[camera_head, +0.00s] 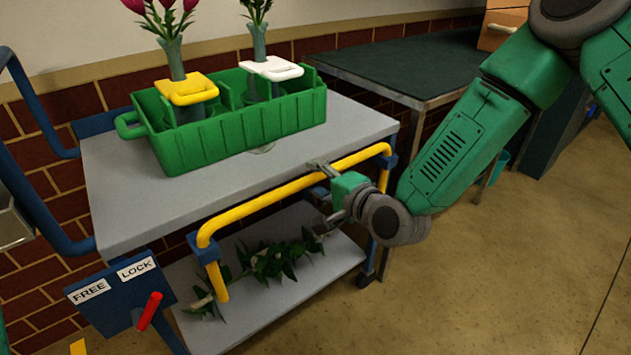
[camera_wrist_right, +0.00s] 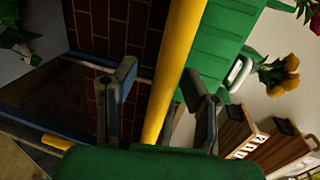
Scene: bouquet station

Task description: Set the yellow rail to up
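The yellow rail (camera_head: 275,191) runs along the front side of the grey cart, with its long bar near the height of the top shelf. Its left end bends down below the bracket. My right gripper (camera_head: 325,190) is at the right half of the rail, fingers apart. In the right wrist view, the yellow rail (camera_wrist_right: 172,80) passes between the two open fingers of the right gripper (camera_wrist_right: 162,88); I see no firm contact. A red lever (camera_head: 149,311) stands by the blue plate (camera_head: 120,287), below the LOCK label. My left gripper is not in view.
A green crate (camera_head: 240,126) with flower holders stands on the cart's top shelf (camera_head: 130,200). Leafy stems (camera_head: 270,262) lie on the lower shelf. A dark table (camera_head: 420,68) stands behind at right. The floor at the right is clear.

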